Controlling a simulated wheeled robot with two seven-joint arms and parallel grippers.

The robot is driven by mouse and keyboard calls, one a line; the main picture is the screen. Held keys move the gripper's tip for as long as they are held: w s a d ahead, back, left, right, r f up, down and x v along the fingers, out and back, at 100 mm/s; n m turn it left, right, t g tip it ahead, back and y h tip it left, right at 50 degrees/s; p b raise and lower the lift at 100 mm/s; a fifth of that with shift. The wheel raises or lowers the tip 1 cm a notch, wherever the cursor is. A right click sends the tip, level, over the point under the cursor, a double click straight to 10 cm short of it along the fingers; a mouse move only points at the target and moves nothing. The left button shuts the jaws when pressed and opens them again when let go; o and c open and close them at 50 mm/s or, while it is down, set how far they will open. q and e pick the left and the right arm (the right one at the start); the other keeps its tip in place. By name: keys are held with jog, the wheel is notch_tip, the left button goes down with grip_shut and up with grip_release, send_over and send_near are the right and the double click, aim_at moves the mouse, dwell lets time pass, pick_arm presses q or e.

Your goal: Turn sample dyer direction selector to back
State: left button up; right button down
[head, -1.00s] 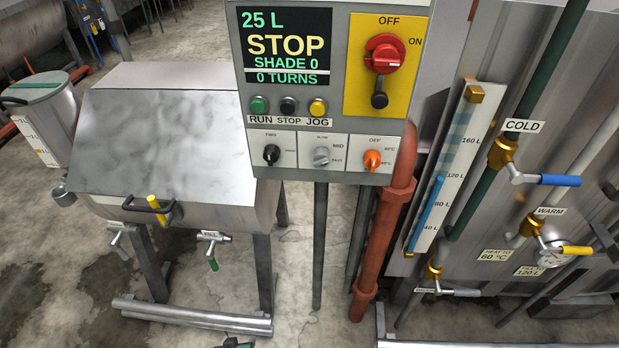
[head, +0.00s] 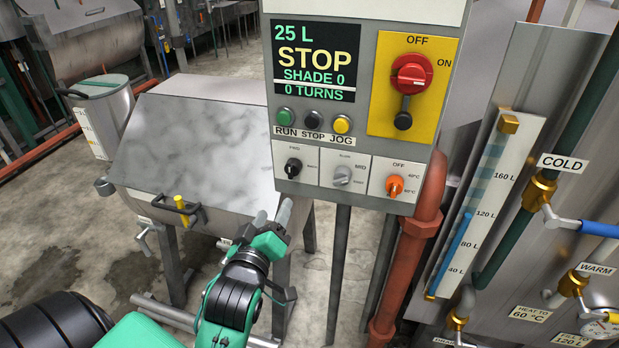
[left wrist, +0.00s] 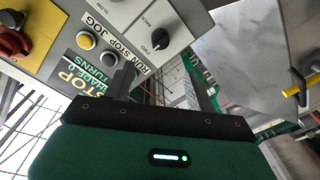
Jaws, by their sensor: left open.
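The direction selector (head: 293,168) is a small black knob on a white plate, at the lower left of the grey control panel (head: 365,195). Its FWD label is above it and BACK is to its right. The exact way its pointer faces is too small to tell in the head view. The knob also shows in the left wrist view (left wrist: 160,39), upper middle, beyond the fingers. My left gripper (head: 273,215) is open and empty, below and slightly left of the knob, apart from it. My right gripper is not in view.
Beside the selector are a grey speed knob (head: 342,176) and an orange heat knob (head: 394,186). Above sit the green, black and yellow buttons (head: 342,125) and the red main switch (head: 412,75). The steel dyer tub (head: 205,150) stands left; a red pipe (head: 405,270) runs below right.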

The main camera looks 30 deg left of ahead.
aim_at(290, 174)
pick_arm(q)
jog(key=p+x, duration=0.3)
jog(key=x, duration=1)
jog(key=shift+w+a+p, duration=0.15)
jog(key=shift+w+p, duration=0.15)
jog(key=shift+w, duration=0.1)
jog(key=c, duration=1)
